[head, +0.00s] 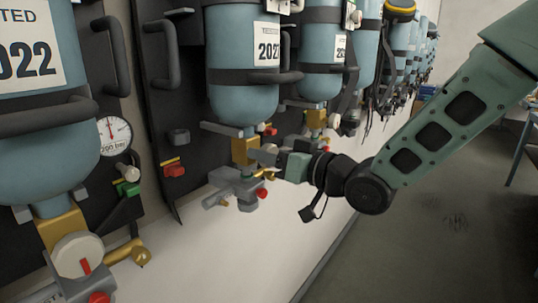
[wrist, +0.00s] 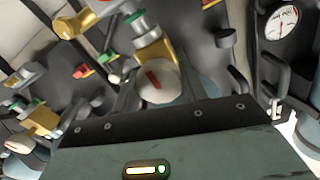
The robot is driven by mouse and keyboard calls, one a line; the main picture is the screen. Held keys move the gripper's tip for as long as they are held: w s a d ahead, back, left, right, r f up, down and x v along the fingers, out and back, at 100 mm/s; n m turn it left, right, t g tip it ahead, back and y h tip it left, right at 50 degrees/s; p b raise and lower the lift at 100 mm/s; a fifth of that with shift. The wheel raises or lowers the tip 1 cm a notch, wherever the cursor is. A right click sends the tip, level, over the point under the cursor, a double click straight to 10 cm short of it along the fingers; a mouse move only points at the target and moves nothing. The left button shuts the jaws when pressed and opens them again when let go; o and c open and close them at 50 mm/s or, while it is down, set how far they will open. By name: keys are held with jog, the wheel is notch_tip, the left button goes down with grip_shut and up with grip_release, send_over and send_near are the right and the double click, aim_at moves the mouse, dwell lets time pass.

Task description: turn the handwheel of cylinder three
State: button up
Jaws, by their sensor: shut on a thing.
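The blue cylinder (head: 243,60) with a 2022 label hangs in the middle of the head view; I cannot read a cylinder number. Below it are a brass valve body (head: 245,150) and a grey fitting (head: 238,188). My gripper (head: 264,156) reaches this valve from the right. In the wrist view, a round white handwheel (wrist: 158,84) with a red mark sits between the fingers. My gripper is shut on this handwheel. In the head view the gripper hides the handwheel.
A nearer blue cylinder (head: 45,140) at left has its own white handwheel (head: 78,256) and a pressure gauge (head: 115,135). Another cylinder (head: 321,50) hangs close behind on the right, with more beyond. Black bars and straps surround them. The floor at right is open.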

jog(key=shift+f+n+b, duration=0.1)
jog(key=shift+n+b, duration=0.2)
jog(key=shift+b, duration=0.05)
jog(key=n+b, duration=0.1)
jog(key=b, duration=0.1)
jog(key=shift+f+n+b, duration=0.2)
jog(key=shift+n+b, duration=0.1)
jog(key=shift+b, duration=0.1)
jog(key=n+b, duration=0.4)
jog(key=b, duration=0.2)
jog(key=n+b, duration=0.4)
jog(key=b, duration=0.1)
jog(key=shift+s, duration=0.1)
jog(key=shift+r+n+b, duration=0.15)
jog(key=shift+n+b, duration=0.65)
jog(key=shift+n, duration=0.1)
jog(key=shift+r, duration=0.1)
jog(key=o, duration=1)
